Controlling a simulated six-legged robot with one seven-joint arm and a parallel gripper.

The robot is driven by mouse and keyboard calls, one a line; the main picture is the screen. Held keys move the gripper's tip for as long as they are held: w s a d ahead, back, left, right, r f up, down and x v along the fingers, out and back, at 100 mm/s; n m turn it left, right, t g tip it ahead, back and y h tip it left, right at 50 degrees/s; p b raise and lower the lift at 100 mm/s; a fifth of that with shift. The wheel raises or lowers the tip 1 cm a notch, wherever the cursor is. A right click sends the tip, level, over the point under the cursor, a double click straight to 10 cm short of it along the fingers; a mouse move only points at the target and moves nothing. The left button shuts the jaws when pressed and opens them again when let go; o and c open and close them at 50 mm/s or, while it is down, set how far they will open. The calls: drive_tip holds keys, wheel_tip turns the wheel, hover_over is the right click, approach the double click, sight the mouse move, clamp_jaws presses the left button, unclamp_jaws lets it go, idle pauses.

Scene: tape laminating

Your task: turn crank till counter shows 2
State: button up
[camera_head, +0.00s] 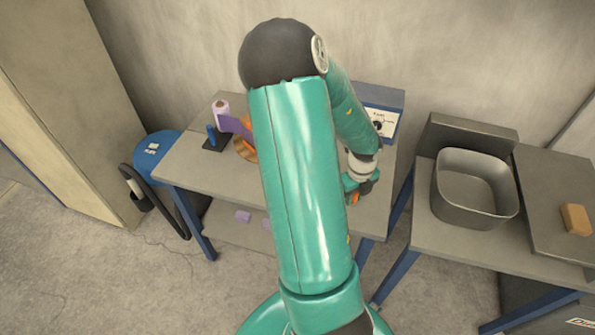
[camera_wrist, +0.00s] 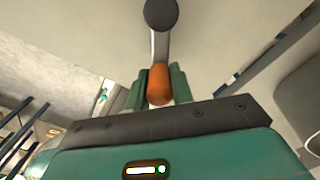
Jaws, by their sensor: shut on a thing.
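In the wrist view, my gripper (camera_wrist: 158,88) is shut on the orange handle (camera_wrist: 159,82) of the crank. The grey crank arm (camera_wrist: 160,45) runs up from the handle to a dark round hub (camera_wrist: 161,14). In the head view my gripper (camera_head: 357,190) is low at the right end of the workbench, with orange just visible at it. The blue-grey box (camera_head: 385,97) with a white panel stands at the back of that bench. Its panel writing is too small to read, and I cannot make out a counter figure. My arm hides the middle of the bench.
On the workbench (camera_head: 190,165) stand a purple roll (camera_head: 221,108), a blue upright piece (camera_head: 212,135) and a purple sheet (camera_head: 236,126). A second table at right holds a metal basin (camera_head: 475,190) and a tan block (camera_head: 576,219). A blue drum (camera_head: 157,157) stands at left.

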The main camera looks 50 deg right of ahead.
drive_tip(key=shift+s+d, duration=0.2)
drive_tip(key=shift+d, duration=0.55)
drive_tip(key=shift+s+d, duration=0.2)
drive_tip(key=shift+d, duration=0.55)
drive_tip(key=shift+d, duration=0.1)
drive_tip(key=shift+w+d, duration=0.15)
drive_tip(key=shift+d, duration=0.5)
drive_tip(key=shift+w+d, duration=0.2)
drive_tip(key=shift+d, duration=0.6)
